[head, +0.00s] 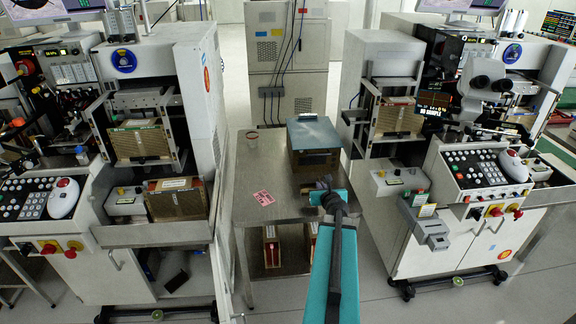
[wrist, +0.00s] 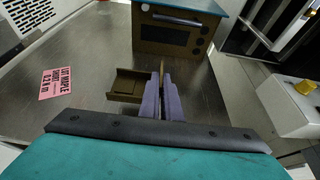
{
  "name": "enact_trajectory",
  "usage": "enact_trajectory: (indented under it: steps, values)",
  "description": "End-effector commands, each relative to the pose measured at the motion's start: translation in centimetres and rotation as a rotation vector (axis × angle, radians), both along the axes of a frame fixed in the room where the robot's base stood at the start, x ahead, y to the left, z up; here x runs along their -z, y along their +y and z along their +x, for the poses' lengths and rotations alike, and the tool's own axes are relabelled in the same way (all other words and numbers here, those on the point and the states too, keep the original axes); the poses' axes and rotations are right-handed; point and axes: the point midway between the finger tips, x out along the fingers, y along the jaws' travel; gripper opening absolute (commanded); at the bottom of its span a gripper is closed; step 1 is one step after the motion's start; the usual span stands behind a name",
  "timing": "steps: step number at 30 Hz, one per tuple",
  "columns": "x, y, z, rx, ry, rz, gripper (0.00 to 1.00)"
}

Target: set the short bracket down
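The short bracket (wrist: 128,84) is a brown, shallow, open-topped piece seen in the wrist view, mostly to the left of my fingers. My gripper (wrist: 161,88) has two grey-purple fingers close together, with a thin brown edge of the bracket between them. It is shut on the bracket. I cannot tell whether the bracket touches the tabletop.
A brown box with a blue-grey top (head: 315,133) stands at the table's back right, just beyond my gripper. A pink label card (head: 263,198) lies to the left. A small round container (head: 252,135) is further back. Bonding machines flank the table. The table's left part is mostly clear.

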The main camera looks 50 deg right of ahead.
Motion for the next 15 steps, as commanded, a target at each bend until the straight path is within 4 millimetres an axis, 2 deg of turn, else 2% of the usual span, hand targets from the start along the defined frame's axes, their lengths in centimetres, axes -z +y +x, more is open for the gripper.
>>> enact_trajectory:
  steps: [8, 15]
  values:
    - [0.0, 0.0, 0.1, -0.002, 0.000, 0.001, 0.00]
    - [0.0, -0.8, 1.5, -0.004, -0.001, 0.001, 0.00]
